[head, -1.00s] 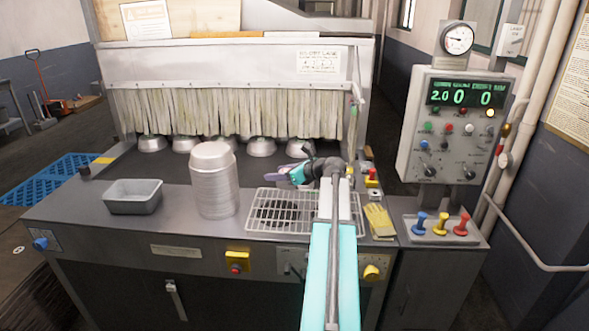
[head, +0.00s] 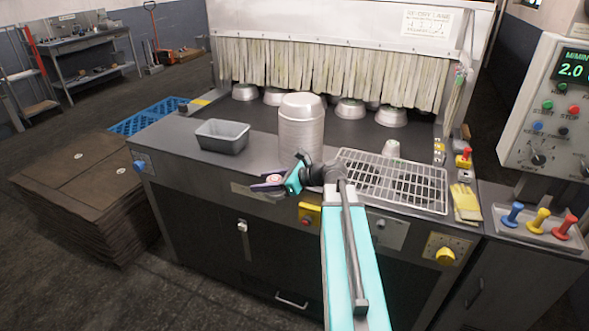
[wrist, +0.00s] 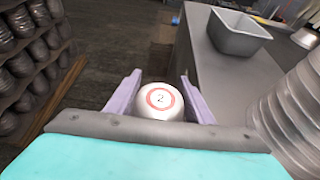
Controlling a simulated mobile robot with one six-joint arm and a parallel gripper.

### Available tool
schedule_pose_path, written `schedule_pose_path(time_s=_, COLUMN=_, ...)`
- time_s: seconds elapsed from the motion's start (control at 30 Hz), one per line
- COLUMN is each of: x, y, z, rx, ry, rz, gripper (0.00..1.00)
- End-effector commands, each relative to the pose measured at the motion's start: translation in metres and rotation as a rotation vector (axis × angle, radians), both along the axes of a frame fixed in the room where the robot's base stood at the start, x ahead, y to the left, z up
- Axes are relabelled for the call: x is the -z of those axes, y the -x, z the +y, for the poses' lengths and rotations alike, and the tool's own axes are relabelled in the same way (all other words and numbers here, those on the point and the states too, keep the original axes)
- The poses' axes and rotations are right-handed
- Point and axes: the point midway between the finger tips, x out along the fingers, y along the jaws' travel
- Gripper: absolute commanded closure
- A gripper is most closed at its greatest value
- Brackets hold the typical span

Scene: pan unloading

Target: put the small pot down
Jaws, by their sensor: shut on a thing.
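My gripper (head: 270,183) is shut on the small pot (wrist: 160,101). The gripper is at the front edge of the grey counter (head: 180,158), in front of and left of the stack of metal pans (head: 302,128). The pot's lower part is hidden, and I cannot tell whether it touches anything.
A grey rectangular tub (head: 222,138) stands left of the stack. Several metal pans sit by the strip curtain (head: 340,83). A brown stack (head: 85,190) stands on the floor at left.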

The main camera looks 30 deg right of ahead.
Motion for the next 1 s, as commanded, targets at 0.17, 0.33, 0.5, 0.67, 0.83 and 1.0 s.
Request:
schedule_pose_path(time_s=0.17, x=0.021, y=0.011, z=0.077, rx=-0.124, ry=-0.003, rz=-0.002, gripper=0.74)
schedule_pose_path(time_s=0.33, x=0.036, y=0.024, z=0.136, rx=-0.227, ry=-0.006, rz=-0.006, gripper=0.74)
schedule_pose_path(time_s=0.5, x=0.043, y=0.034, z=0.172, rx=-0.292, ry=-0.008, rz=-0.010, gripper=0.74)
schedule_pose_path(time_s=0.67, x=0.045, y=0.038, z=0.183, rx=-0.314, ry=-0.008, rz=-0.011, gripper=0.74)
schedule_pose_path(time_s=0.83, x=0.045, y=0.038, z=0.184, rx=-0.314, ry=-0.008, rz=-0.011, gripper=0.74)
schedule_pose_path(time_s=1.0, x=0.045, y=0.038, z=0.184, rx=-0.314, ry=-0.008, rz=-0.011, gripper=0.74)
